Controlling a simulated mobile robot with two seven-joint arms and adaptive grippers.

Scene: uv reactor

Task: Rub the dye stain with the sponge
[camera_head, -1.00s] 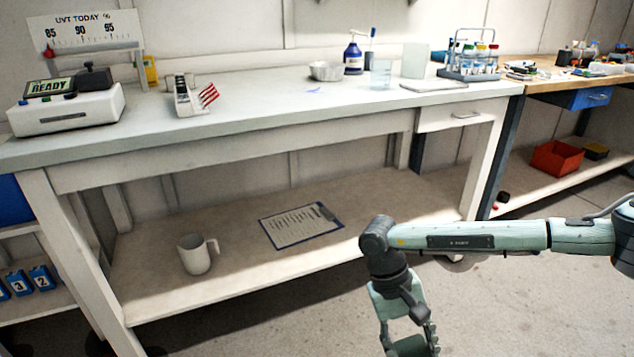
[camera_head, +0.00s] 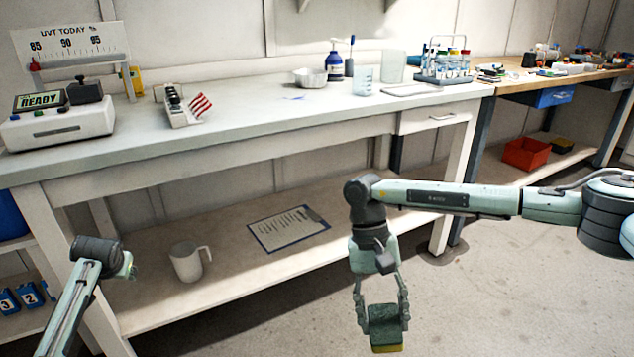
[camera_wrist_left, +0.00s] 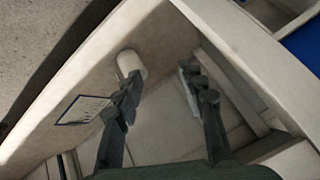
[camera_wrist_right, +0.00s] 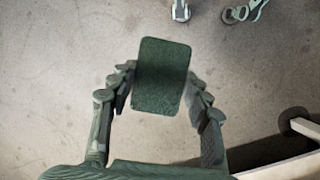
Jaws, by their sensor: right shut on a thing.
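The sponge (camera_head: 385,330), green on top with a yellow underside, is held in my right gripper (camera_head: 383,310) in front of the bench, over the floor and below the worktop. In the right wrist view the sponge (camera_wrist_right: 161,76) shows its green face between the two fingers. A small blue-violet mark (camera_head: 293,98), which looks like the dye stain, lies on the bench top, well away from the sponge. My left gripper (camera_wrist_left: 160,82) is open and empty in the left wrist view, with the lower shelf beyond it; its fingers do not show in the head view.
The bench top (camera_head: 255,123) is clear around the mark. A metal bowl (camera_head: 309,78), a blue bottle (camera_head: 334,65), a beaker (camera_head: 363,82) and a tube rack (camera_head: 445,65) stand behind or right.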

